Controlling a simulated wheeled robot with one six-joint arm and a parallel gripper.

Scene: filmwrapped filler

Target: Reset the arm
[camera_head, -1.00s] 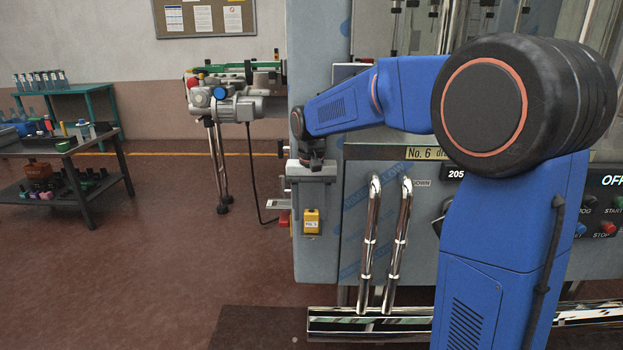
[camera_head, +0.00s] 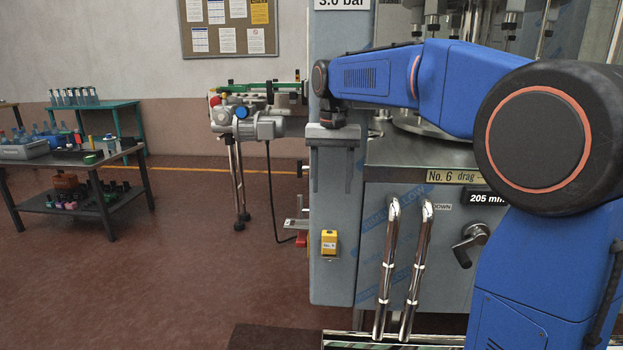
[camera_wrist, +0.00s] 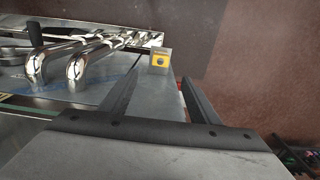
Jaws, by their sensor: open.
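My blue arm reaches left across the front of the grey machine (camera_head: 395,235). My gripper (camera_head: 331,190) hangs with its fingers pointing down by the machine's left front corner. In the wrist view my gripper (camera_wrist: 160,85) shows two dark fingers set apart with nothing between them. A yellow switch box (camera_head: 329,243) sits on the machine's corner panel below the gripper. It also shows in the wrist view (camera_wrist: 160,58), beyond the fingertips. Whether the fingers touch the machine cannot be told.
Two chrome pipe handles (camera_head: 388,265) stand out from the machine's front, right of the gripper. A black crank handle (camera_head: 470,244) is farther right. A dark table (camera_head: 85,162) with bottles stands far left. The red floor between is mostly clear.

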